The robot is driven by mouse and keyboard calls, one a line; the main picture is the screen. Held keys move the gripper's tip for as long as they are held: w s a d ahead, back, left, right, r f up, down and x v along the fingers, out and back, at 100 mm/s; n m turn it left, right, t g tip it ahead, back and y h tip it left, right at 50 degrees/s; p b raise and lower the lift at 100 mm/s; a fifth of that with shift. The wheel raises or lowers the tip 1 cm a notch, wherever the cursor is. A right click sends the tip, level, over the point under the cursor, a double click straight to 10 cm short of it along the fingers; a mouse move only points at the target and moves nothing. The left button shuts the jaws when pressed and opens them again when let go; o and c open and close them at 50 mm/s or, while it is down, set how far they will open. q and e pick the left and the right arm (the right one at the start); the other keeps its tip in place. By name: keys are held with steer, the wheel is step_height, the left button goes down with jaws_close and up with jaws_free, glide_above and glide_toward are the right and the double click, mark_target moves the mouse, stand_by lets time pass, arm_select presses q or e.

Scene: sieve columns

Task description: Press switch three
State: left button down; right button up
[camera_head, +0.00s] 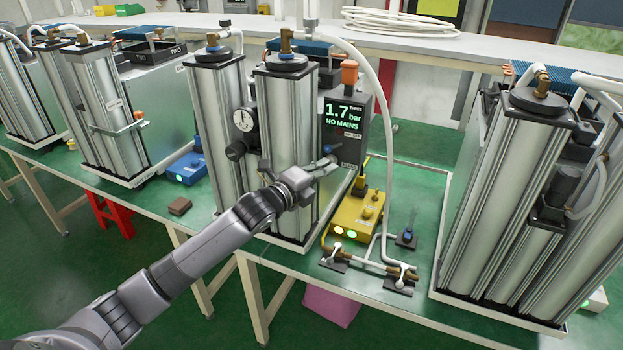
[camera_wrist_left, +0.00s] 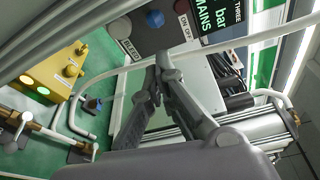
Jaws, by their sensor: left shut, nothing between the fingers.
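The dark control panel of column unit three (camera_head: 345,118) has a lit display (camera_head: 343,116) reading 1.7 bar, THREE and NO MAINS. In the left wrist view the panel (camera_wrist_left: 138,38) shows an ON OFF label (camera_wrist_left: 186,28), a small dark red part (camera_wrist_left: 181,7) beside it, a blue button (camera_wrist_left: 155,19) and a BLEED label. I cannot tell the switch's position. My left gripper (camera_head: 331,160) is shut and empty, its fingertips (camera_wrist_left: 163,62) close to the panel's lower part near the blue button; contact cannot be told. My right gripper is not in view.
A yellow box (camera_head: 355,218) with lit lamps stands below the panel. A white hose (camera_head: 388,130) arches down to brass fittings (camera_head: 400,276). Another column unit (camera_head: 500,190) stands at the right, others at the left with a blue box (camera_head: 185,168).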

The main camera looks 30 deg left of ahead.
arm_select(q)
steer(key=v, duration=0.8)
steer(key=shift+s, duration=0.15)
